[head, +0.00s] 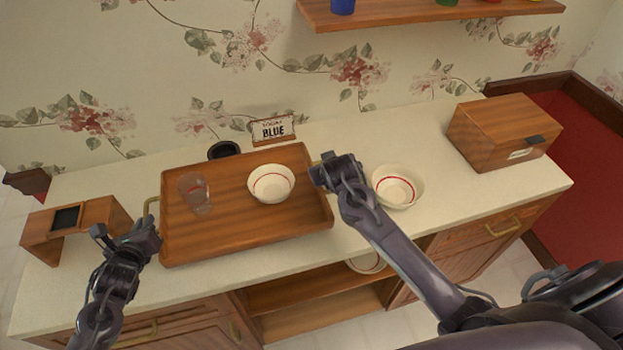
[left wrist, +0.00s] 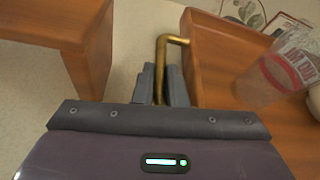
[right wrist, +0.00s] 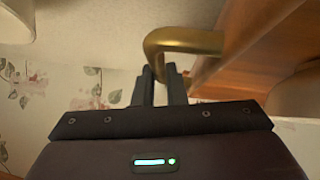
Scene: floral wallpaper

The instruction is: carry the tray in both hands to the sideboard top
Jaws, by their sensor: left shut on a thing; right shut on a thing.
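The wooden tray (head: 240,222) is at the sideboard top (head: 400,150), with a brass handle at each end. My left gripper (head: 150,226) is at the tray's left end, shut on the brass handle (left wrist: 161,60). My right gripper (head: 322,174) is at the right end, shut on the other brass handle (right wrist: 180,40). The tray looks roughly level. I cannot tell whether its underside touches the surface.
A second bowl (head: 398,187) stands just right of my right gripper. A wooden box (head: 505,132) is at the right, a small wooden stand (head: 75,226) at the left. A sign reading BLUE (head: 273,130) and a dark round thing (head: 224,150) are behind the tray. A shelf (head: 430,12) hangs above.

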